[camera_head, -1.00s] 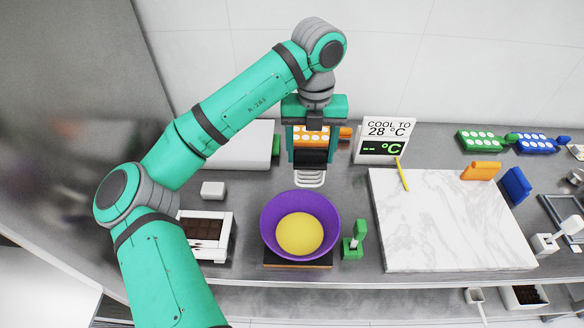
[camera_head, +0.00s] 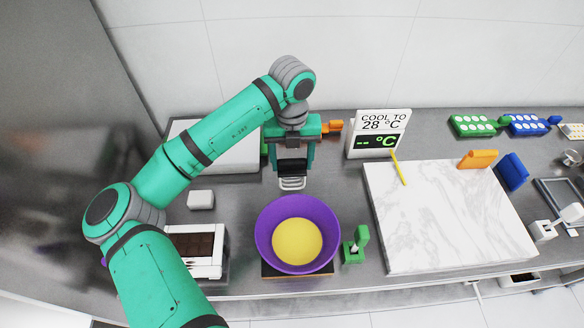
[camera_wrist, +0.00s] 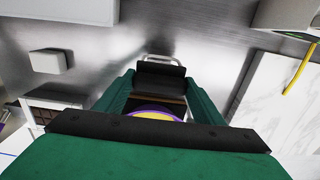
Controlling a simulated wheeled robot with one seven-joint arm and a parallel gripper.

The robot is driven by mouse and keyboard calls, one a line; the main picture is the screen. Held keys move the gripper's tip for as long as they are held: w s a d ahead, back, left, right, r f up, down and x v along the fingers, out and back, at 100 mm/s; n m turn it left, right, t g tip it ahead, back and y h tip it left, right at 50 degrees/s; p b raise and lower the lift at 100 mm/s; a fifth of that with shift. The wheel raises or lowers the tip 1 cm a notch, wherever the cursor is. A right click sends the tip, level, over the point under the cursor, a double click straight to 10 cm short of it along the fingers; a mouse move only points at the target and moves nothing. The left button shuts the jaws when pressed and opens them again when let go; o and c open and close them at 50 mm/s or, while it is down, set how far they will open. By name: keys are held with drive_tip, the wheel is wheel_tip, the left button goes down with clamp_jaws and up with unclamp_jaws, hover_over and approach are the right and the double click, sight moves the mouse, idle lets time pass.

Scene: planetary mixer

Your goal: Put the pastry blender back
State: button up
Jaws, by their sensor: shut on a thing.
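The pastry blender (camera_head: 292,183) has a black handle and pale looped metal wires. My gripper (camera_head: 292,167) is shut on its handle, and the wires point away from the gripper. In the wrist view the black handle (camera_wrist: 160,80) sits between the green fingers, with the wire loop (camera_wrist: 160,58) beyond it. In the head view the blender shows just behind the purple bowl (camera_head: 262,232), which holds something yellow. I cannot tell from the pictures whether the wires touch the counter. My gripper hides part of an orange thing (camera_head: 334,127) behind it.
A temperature sign (camera_head: 378,134) stands right of my gripper. A marble slab (camera_head: 440,220) fills the right side, with a yellow stick (camera_head: 399,167) at its edge. A green-handled tool (camera_head: 356,245) stands beside the bowl. A white block (camera_head: 201,199) and chocolate tray (camera_head: 203,269) are at left.

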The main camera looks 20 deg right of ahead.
sight(291, 169)
drive_tip(key=shift+f, duration=1.65)
drive_tip(key=shift+f, duration=0.1)
drive_tip(key=o, duration=1.4)
drive_tip(key=shift+a, duration=0.15)
drive_tip(key=shift+r, duration=0.4)
wheel_tip(291, 169, up, 11)
drive_tip(key=shift+r, duration=0.2)
drive_tip(key=shift+d, duration=0.2)
